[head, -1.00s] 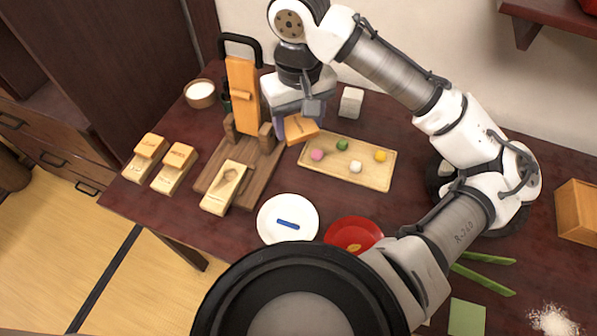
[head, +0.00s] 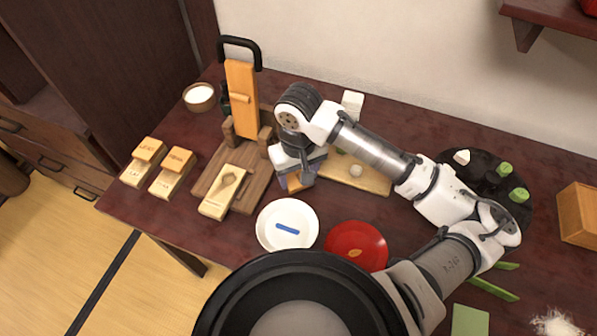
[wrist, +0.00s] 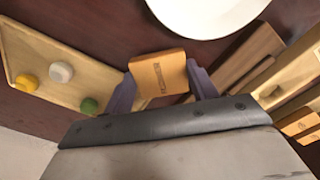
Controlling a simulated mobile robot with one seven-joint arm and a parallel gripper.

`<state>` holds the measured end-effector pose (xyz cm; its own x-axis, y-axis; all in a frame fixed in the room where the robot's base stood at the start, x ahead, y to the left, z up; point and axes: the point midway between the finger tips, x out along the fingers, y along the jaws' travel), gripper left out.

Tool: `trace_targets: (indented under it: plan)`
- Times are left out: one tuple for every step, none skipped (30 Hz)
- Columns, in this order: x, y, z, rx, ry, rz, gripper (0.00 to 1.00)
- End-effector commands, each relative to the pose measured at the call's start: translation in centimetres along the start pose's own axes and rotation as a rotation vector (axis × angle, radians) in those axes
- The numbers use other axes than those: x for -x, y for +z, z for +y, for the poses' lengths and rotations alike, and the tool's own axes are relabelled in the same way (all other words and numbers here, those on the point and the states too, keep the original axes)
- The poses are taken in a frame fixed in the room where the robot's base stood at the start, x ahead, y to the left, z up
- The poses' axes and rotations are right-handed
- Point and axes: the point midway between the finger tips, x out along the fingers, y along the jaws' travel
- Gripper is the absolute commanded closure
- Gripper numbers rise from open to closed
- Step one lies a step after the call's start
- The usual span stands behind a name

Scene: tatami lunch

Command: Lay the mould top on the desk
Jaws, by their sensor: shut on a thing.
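The mould top (head: 294,182) is a small orange-tan wooden block. My gripper (head: 297,178) is shut on it and holds it over the desk (head: 350,206), between the press and the sweets tray. In the wrist view my gripper (wrist: 162,84) has a purple finger on each side of the mould top (wrist: 160,75), whose face bears dark writing. The open mould bottom (head: 217,202) lies at the front of the press's wooden base (head: 246,196). I cannot tell the gap between the mould top and the desk.
A white plate (head: 270,236) with a blue strip and a red plate (head: 371,240) lie in front. The tray (head: 376,185) of sweets is close on the right, partly behind my arm. The press lever (head: 239,75) stands behind left. Two closed moulds (head: 168,185) (head: 138,176) lie left.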

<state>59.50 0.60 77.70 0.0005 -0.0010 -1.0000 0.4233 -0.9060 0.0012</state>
Motion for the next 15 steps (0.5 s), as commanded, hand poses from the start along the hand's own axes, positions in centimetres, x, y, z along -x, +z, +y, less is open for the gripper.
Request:
trace_targets:
  plan:
    - [0.0,0.0,0.0,0.0,0.0,0.0,0.65]
    - [0.0,0.0,0.0,0.0,0.0,0.0,0.65]
    - [0.0,0.0,0.0,0.0,0.0,0.0,0.65]
    - [0.0,0.0,0.0,0.0,0.0,0.0,0.65]
    - [0.0,0.0,0.0,0.0,0.0,0.0,0.65]
    - [0.0,0.0,0.0,0.0,-0.001,0.0,0.65]
    - [-0.1,0.0,0.0,0.0,-0.001,0.0,0.65]
    - [-0.2,0.0,0.0,0.0,-0.001,0.0,0.65]
    - [-0.4,0.0,0.0,0.0,-0.001,0.0,0.65]
    - [-0.5,0.0,0.0,0.0,-0.001,0.0,0.65]
    - [-0.6,0.0,0.0,0.0,-0.002,0.0,0.65]
    - [-0.7,0.0,0.0,0.0,-0.002,0.0,0.65]
    - [-0.8,0.0,0.0,0.0,-0.002,0.0,0.65]
    - [-0.9,0.0,0.0,0.0,-0.002,0.0,0.65]
    - [-1.0,0.0,0.0,0.0,-0.002,0.0,0.65]
